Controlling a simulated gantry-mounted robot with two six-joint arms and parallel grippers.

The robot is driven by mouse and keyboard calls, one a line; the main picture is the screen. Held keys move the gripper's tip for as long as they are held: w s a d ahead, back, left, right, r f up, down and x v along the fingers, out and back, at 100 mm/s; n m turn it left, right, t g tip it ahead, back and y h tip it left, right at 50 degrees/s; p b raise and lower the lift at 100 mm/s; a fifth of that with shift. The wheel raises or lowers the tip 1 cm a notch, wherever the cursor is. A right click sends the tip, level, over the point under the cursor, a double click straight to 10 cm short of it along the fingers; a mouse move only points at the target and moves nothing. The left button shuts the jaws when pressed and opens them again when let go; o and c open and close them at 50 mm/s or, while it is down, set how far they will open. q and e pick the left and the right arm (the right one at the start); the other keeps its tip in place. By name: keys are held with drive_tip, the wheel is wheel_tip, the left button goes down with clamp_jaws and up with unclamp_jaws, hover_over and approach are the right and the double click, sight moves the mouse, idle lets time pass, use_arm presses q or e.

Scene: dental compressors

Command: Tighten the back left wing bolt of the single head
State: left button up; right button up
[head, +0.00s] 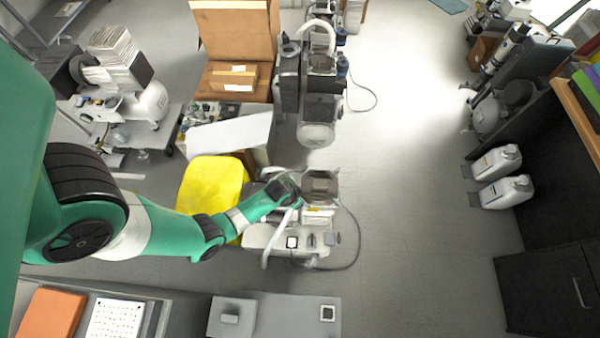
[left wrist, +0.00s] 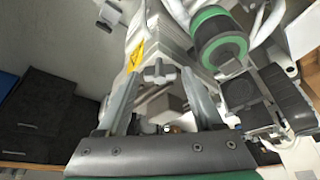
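The compressor at my gripper (head: 258,237) stands on the floor in the middle of the head view, with a grey ribbed head (head: 320,184) on top. My left gripper (head: 290,196) reaches in from the left, beside this head; its fingertips are too small there to tell apart. In the left wrist view, a grey wing bolt (left wrist: 160,71) sits on a light housing with a yellow warning label (left wrist: 135,56). My left gripper (left wrist: 162,76) is open there, one finger on each side of the bolt, with gaps visible. My right gripper shows in neither view.
Another compressor (head: 316,133) stands behind. A green-ended cylinder (left wrist: 220,38) is close to the right finger. Two white jugs (head: 497,160) stand at right; the floor between is clear.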

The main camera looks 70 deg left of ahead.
use_arm(q)
clamp_jaws()
